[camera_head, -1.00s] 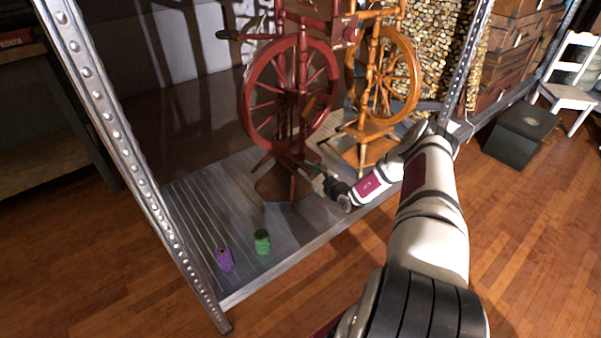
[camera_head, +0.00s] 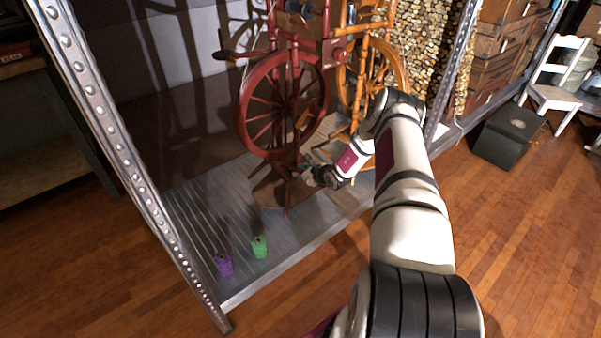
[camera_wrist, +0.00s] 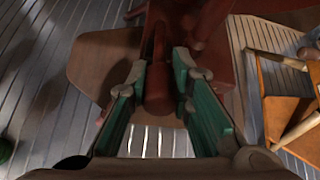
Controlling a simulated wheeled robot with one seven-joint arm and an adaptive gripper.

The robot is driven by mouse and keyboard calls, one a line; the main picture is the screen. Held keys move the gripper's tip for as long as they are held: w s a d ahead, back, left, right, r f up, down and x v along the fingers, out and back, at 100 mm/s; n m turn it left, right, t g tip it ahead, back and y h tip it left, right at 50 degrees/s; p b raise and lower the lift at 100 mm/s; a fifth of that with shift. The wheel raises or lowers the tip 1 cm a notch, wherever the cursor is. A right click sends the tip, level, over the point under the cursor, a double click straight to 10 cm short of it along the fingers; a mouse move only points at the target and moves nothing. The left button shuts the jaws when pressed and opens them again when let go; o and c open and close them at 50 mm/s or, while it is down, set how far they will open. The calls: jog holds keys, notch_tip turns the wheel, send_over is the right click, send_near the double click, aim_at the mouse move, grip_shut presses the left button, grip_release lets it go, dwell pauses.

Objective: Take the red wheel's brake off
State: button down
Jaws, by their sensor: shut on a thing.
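The red spinning wheel (camera_head: 258,84) stands upright on the grey slatted platform, its large spoked wheel facing my camera. My gripper (camera_head: 305,171) is low at its front right, by the legs and base. In the wrist view my gripper (camera_wrist: 160,75) has its green-padded fingers on either side of a reddish-brown rounded wooden part (camera_wrist: 158,92) and is shut on it. A brown flat board (camera_wrist: 98,62) lies below. A small orange-brown piece (camera_head: 303,119) shows at the wheel's right side. I cannot tell which part is the brake.
An orange spinning wheel (camera_head: 398,62) stands close behind, to the right. A purple spool (camera_head: 223,264) and a green spool (camera_head: 260,247) stand at the platform's front left. A metal shelf post (camera_head: 125,165) rises at left. A black box (camera_head: 508,137) is at right.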

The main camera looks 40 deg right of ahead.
jog(key=c, duration=1.4)
grip_release()
jog(key=v, duration=1.2)
